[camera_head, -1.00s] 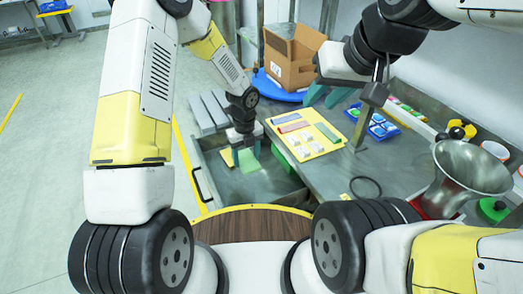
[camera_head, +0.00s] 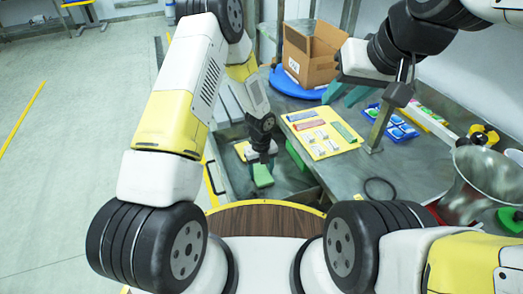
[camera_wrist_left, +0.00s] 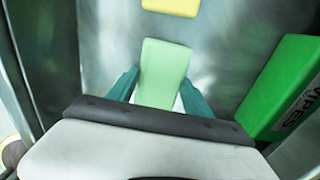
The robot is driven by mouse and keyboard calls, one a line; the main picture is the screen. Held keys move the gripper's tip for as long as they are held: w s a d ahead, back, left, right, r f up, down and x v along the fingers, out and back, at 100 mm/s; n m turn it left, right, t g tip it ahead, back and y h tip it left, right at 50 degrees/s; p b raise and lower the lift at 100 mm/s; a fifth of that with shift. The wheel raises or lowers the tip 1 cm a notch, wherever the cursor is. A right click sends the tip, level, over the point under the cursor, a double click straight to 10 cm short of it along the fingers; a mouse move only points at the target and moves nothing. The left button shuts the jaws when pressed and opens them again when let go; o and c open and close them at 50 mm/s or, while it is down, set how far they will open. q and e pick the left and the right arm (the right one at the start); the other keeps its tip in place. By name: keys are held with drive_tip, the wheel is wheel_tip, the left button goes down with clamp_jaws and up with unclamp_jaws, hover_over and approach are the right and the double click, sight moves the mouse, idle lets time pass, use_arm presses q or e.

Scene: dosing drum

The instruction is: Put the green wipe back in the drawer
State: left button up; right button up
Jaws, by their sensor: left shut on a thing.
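The green wipe (camera_head: 262,176) is a pale green, flat piece low in the open drawer (camera_head: 228,180). It also shows in the left wrist view (camera_wrist_left: 162,75), between the teal fingers. My left gripper (camera_head: 261,161) reaches down into the drawer and is shut on the wipe. Whether the wipe touches the drawer floor I cannot tell. My right gripper (camera_head: 346,94) is open and empty, above the table behind the yellow board.
A green box marked WIPES (camera_wrist_left: 285,90) stands beside the wipe at the right. A yellow piece (camera_wrist_left: 170,6) lies beyond it. The table holds a yellow board (camera_head: 322,135) with small pieces, a cardboard box (camera_head: 312,55), a blue tray (camera_head: 391,122) and a metal vessel (camera_head: 480,180).

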use_arm(q)
drive_tip(key=shift+f, duration=0.15)
drive_tip(key=o, duration=1.3)
wheel_tip(320, 180, up, 12)
wheel_tip(320, 180, up, 12)
drive_tip(key=n+t, duration=0.1)
drive_tip(key=n, duration=0.6)
hover_over(261, 173)
drive_tip(key=a, duration=0.5)
drive_tip(key=s+a+r+n+t, duration=0.1)
drive_tip(key=s+a+r+n, duration=0.1)
drive_tip(key=s+r+n, duration=0.5)
drive_tip(key=s+a+r+n+t+h, duration=0.1)
drive_tip(key=s+a+r+n+t, duration=0.1)
drive_tip(key=s+r+n, duration=0.5)
drive_tip(key=s+a+r+n+t+h, duration=0.1)
drive_tip(key=s+a+r+n+t, duration=0.1)
drive_tip(key=s+r+n, duration=0.4)
drive_tip(key=shift+s+a+r+n, duration=0.2)
drive_tip(key=shift+a+r+n, duration=0.25)
drive_tip(key=shift+n, duration=0.5)
drive_tip(key=shift+s+a+r+n, duration=0.2)
drive_tip(key=shift+a+r+n, duration=0.2)
drive_tip(key=shift+n, duration=0.55)
